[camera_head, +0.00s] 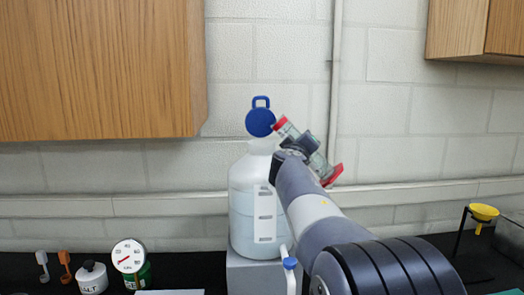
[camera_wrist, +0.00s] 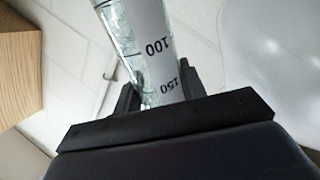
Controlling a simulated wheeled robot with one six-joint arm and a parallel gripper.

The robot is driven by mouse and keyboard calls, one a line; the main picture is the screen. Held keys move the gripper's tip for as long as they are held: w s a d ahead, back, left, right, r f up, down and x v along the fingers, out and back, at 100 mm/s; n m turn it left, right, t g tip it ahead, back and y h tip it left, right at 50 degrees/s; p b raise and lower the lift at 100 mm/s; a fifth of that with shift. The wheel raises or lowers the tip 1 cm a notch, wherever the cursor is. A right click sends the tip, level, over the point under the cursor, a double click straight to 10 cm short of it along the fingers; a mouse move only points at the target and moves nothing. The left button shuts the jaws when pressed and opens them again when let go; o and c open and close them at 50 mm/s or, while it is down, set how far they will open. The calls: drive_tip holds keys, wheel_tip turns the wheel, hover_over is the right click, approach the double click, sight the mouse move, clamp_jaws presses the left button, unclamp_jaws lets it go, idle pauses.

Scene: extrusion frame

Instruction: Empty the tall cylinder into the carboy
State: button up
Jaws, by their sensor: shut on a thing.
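The tall cylinder (camera_head: 317,161) is clear with a red collar at its upper left end and a red foot at its lower right. My gripper (camera_head: 300,144) is shut around its middle and holds it tilted, the collar end up and toward the carboy. In the wrist view the cylinder (camera_wrist: 150,45) shows the marks 100 and 150 between my fingers. The carboy (camera_head: 242,205) is translucent white, its blue cap (camera_head: 260,119) swung up above the neck. The collar end is up and right of the neck, apart from it in the picture. I cannot tell the cylinder's liquid level.
The carboy stands on a grey block (camera_head: 246,276) with a blue-topped spigot (camera_head: 290,263) in front. A wooden cabinet (camera_head: 100,70) hangs upper left.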

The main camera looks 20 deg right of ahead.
drive_tip(key=shift+w+a+f+m+b, duration=0.1)
drive_tip(key=shift+a+m+b, duration=0.05)
drive_tip(key=shift+m+b, duration=0.6)
drive_tip(key=shift+d+r+m+b, duration=0.2)
drive_tip(key=shift+m+b, duration=0.45)
drive_tip(key=shift+m, duration=0.2)
drive_tip(key=r+m+p, duration=0.1)
drive_tip(key=r, duration=0.1)
drive_tip(key=r+m+p, duration=0.1)
drive_tip(key=r, duration=0.2)
drive_tip(key=r+m+p, duration=0.1)
drive_tip(key=r, duration=0.2)
drive_tip(key=shift+s+d+m+p, duration=0.25)
drive_tip(key=shift+s+m+p, duration=0.05)
drive_tip(key=shift+m, duration=0.1)
drive_tip(key=shift+f+m+b, duration=0.1)
drive_tip(key=shift+m+b, duration=0.3)
drive_tip(key=shift+d+r+m+b, duration=0.1)
drive_tip(key=shift+r+m+b, duration=0.25)
drive_tip(key=shift+m, duration=0.35)
